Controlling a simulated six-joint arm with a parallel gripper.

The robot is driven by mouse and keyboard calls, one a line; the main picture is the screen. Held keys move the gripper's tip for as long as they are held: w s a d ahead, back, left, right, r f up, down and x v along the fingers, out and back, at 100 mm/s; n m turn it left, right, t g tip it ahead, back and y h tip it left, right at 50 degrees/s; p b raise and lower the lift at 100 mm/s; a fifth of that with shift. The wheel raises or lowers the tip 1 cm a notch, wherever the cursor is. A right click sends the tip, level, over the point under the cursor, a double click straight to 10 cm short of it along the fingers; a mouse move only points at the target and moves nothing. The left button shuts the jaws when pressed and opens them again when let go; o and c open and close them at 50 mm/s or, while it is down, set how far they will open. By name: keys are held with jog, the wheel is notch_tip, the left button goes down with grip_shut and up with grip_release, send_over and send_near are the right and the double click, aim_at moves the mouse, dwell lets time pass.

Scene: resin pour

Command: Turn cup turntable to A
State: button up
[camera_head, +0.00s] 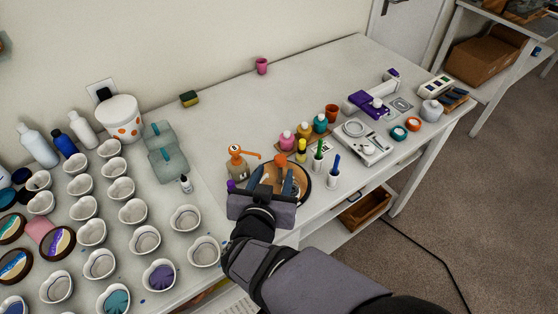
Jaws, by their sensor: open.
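A round turntable with a dark rim (307,189) sits on the white table just beyond my arm. My gripper (273,177) is over its near side, with its fingers open and pointing away from me. An orange object (280,159) shows near the fingertips at the turntable's far side. I cannot tell if the fingers touch the turntable or anything on it. My gripper covers much of the turntable, and no letter A can be read on it.
White cups with a green marker (318,161) and a blue marker (334,177) stand close on the right. Several heart-shaped cups (186,219) fill the left. The table's back middle is mostly clear.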

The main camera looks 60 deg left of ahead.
aim_at(280, 159)
jog(key=shift+p+x, duration=0.8)
jog(key=shift+x, duration=2.85)
jog(key=shift+c, duration=0.7)
grip_shut()
